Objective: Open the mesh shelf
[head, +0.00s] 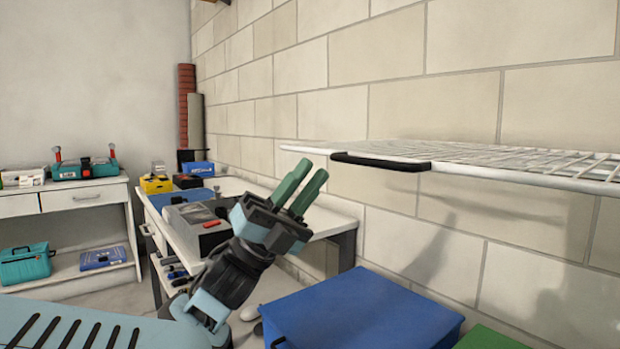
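The white wire mesh shelf (520,160) juts from the block wall at the right. A black handle (380,162) sits on its front edge, near its left end. My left gripper (312,170) has green fingers pointing up and to the right. The fingers are parallel with a narrow gap between them and nothing held. My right gripper is not in view. The shelf's right end is cut off by the picture edge.
A blue box (360,312) stands below the shelf, with a green surface (488,338) to its right. A white workbench (335,216) with toolboxes runs along the wall behind my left arm. A white cabinet (85,197) stands at the far left. The space directly under the shelf looks clear.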

